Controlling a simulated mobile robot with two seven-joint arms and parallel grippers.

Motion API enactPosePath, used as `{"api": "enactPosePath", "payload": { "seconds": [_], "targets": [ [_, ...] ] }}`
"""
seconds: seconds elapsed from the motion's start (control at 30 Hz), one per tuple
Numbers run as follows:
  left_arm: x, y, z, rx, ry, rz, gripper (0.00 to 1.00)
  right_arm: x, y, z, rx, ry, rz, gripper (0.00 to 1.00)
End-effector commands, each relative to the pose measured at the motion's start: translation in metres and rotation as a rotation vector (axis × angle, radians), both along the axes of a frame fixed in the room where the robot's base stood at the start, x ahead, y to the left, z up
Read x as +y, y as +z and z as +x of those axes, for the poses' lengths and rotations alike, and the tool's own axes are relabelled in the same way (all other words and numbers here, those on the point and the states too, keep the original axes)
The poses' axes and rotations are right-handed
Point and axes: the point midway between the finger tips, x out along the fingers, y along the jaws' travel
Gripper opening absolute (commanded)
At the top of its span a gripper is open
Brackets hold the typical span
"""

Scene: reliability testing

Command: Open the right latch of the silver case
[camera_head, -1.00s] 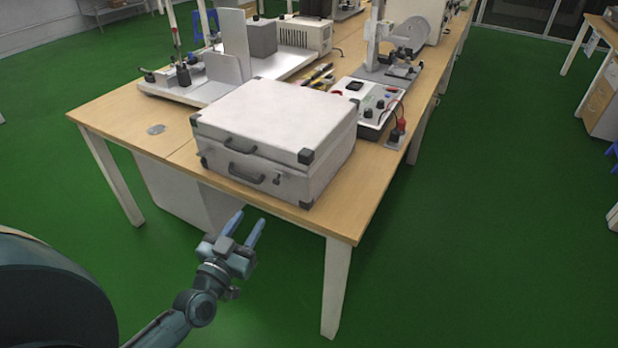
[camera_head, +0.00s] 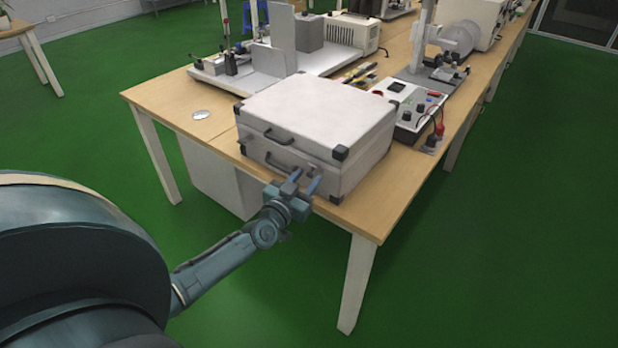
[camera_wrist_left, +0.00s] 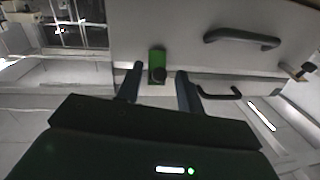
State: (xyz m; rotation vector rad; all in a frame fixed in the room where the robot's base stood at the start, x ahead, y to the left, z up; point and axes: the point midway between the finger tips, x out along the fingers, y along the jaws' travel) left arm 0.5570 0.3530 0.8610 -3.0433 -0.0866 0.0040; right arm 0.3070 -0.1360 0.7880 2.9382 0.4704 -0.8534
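The silver case (camera_head: 320,110) lies closed near the front edge of the wooden table, with a dark handle on its lid front and another below it. My left gripper (camera_head: 306,175) is in front of the right part of the case's front, fingers pointing at it. In the left wrist view, the right latch (camera_wrist_left: 157,60), greenish with a dark knob, shows between the two spread fingers of the left gripper (camera_wrist_left: 159,72). The gripper is open and empty; I cannot tell whether it touches the latch. The other latch (camera_wrist_left: 304,70) shows at the right of that view. My right gripper is not in view.
The wooden table (camera_head: 385,205) has a clear strip in front of and right of the case. A meter box with red and black plugs (camera_head: 410,108) stands right of the case. A white apparatus (camera_head: 265,75) stands behind it. The green floor in front is free.

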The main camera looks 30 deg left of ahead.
Motion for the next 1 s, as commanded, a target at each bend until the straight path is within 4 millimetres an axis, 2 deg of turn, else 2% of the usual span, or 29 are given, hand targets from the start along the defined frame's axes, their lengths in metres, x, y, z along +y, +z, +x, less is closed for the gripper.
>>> {"api": "enactPosePath", "payload": {
  "seconds": [0.03, 0.2, 0.5, 0.9, 1.0],
  "targets": [
    [0.001, -0.001, 0.007, -0.001, 0.001, 0.001, 0.37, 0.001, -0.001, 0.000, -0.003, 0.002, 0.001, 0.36],
    [0.001, -0.001, 0.018, 0.000, 0.000, 0.001, 0.37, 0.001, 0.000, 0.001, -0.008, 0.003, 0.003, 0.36],
    [0.001, 0.000, 0.019, 0.001, 0.000, 0.001, 0.37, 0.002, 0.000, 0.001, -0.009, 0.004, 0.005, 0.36],
    [0.003, 0.000, 0.019, 0.000, 0.003, 0.001, 0.05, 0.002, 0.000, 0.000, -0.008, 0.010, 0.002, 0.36],
    [0.003, 0.000, 0.019, -0.001, 0.004, 0.002, 0.03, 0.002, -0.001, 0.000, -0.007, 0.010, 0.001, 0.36]
  ]
}}
